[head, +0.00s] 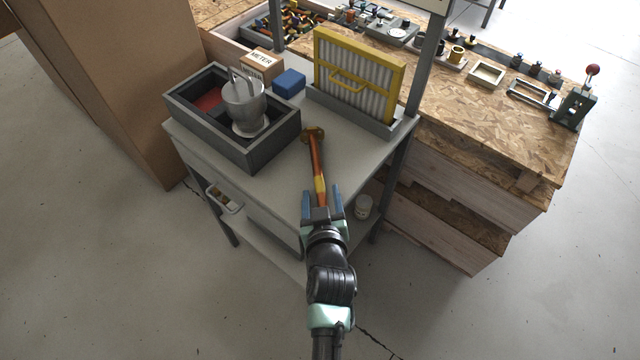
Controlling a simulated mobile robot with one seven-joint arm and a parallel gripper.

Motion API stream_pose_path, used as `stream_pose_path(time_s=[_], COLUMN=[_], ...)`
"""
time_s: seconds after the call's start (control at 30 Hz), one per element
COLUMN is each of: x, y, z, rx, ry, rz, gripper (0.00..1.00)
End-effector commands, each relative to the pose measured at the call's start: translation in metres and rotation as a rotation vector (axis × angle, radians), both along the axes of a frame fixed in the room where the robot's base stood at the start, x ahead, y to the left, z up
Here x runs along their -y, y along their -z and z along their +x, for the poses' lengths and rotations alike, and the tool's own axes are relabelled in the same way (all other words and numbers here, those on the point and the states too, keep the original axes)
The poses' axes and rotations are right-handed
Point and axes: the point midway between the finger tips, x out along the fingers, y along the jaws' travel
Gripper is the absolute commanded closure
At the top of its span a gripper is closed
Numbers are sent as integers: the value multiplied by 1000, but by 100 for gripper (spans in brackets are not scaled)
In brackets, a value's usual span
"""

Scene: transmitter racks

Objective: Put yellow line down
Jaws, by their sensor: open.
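An orange rod with a yellow band (317,165) and a brass-coloured end piece points away from me over the front of the grey cart top (265,185). Its near end lies between the blue-tipped fingers of my gripper (321,198), at the cart's front edge. The fingers are open, one on each side of the rod. I cannot tell whether the rod rests fully on the top or touches a finger. No separate yellow line shows clearly; the rod's yellow part is the nearest match.
A grey divided box (235,155) with a metal cup (245,103) stands left on the cart. Behind are a blue block (288,83), a METER box (259,62) and a yellow-framed filter (357,75) in a grey holder. A post rises at the right corner. A wooden workbench (480,130) stands right.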

Motion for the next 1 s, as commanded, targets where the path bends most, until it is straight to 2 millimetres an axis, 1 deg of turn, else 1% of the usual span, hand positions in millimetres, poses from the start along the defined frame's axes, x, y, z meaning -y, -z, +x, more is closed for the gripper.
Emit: stream_pose_path(time_s=[0.07, 0.1, 0.17, 0.2, 0.4, 1.0], x=[0, 0, 0, 0, 0, 0], y=[0, 0, 0, 0, 0, 0], z=[0, 0, 0, 0, -1, -1], rx=[0, 0, 0, 0, 0, 0], ry=[0, 0, 0, 0, 0, 0], rz=[0, 0, 0, 0, 0, 0], gripper=[40, 47, 58, 65, 100, 100])
